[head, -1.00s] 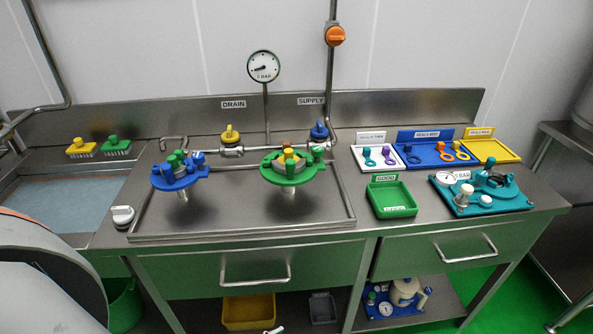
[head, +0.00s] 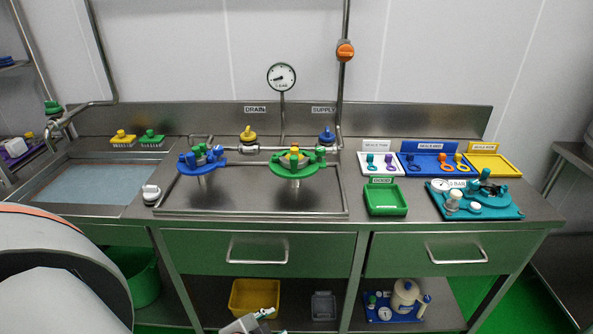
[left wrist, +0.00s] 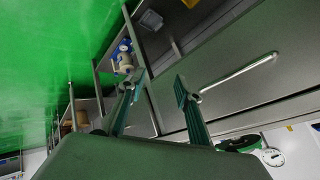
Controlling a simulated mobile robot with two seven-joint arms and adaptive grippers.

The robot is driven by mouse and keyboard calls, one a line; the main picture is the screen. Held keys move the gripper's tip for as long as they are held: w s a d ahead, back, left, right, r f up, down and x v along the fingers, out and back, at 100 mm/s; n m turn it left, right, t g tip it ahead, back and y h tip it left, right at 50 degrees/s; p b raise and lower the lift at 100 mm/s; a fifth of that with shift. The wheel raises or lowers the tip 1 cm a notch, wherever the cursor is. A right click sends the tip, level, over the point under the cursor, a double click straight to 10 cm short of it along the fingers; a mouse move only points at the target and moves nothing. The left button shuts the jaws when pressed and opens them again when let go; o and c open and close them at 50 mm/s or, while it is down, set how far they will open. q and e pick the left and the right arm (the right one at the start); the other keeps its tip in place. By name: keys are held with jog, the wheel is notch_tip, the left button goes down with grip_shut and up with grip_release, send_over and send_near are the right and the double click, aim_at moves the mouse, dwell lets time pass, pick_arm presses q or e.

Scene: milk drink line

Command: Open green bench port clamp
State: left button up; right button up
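The green bench port clamp (head: 294,168) sits over the sink-like basin in the middle of the bench. It has a green knob at its right and an orange piece on top; I cannot tell whether it is fastened. The blue port clamp (head: 200,160) is to its left. In the left wrist view a dark green round shape (left wrist: 238,143) by the gauge may be the green clamp. My left gripper (left wrist: 160,88) is open and empty, before the drawer fronts and away from the clamp. A gripper part of mine shows at the head view's bottom edge. My right gripper is not clearly identified.
The drain valve (head: 248,134), supply valve (head: 327,136) and gauge (head: 281,76) stand behind the clamps. A green tray (head: 386,209) and a teal fixture (head: 503,211) are to the right. Drawer handles (head: 258,260) stick out from the bench front.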

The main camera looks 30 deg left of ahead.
pick_arm(q)
jog(key=w+a+r+n+t+y, duration=0.1)
jog(key=w+a+r+n, duration=0.1)
jog(key=w+r, duration=0.4)
jog(key=w+a+r+n+t+y, duration=0.1)
jog(key=w+a+r+n+t, duration=0.1)
jog(key=w+a+r, duration=0.3)
jog(key=w+a+r+n+t+y, duration=0.1)
jog(key=w+a+r+n+t, duration=0.1)
jog(key=w+a+r, duration=0.2)
jog(key=shift+w+r+y+p, duration=0.15)
jog(key=shift+w+r+p, duration=0.05)
jog(key=shift+w+r, duration=0.6)
jog(key=shift+w+r+y+p, duration=0.2)
jog(key=shift+w+r, duration=0.4)
jog(key=shift+r, duration=0.4)
jog(key=n+t, duration=0.3)
send_near(292, 162)
jog(key=w, duration=0.3)
jog(key=x, duration=0.8)
jog(key=shift+w+a, duration=0.1)
jog(key=shift+a, duration=0.2)
jog(key=shift+t, duration=0.3)
grip_shut()
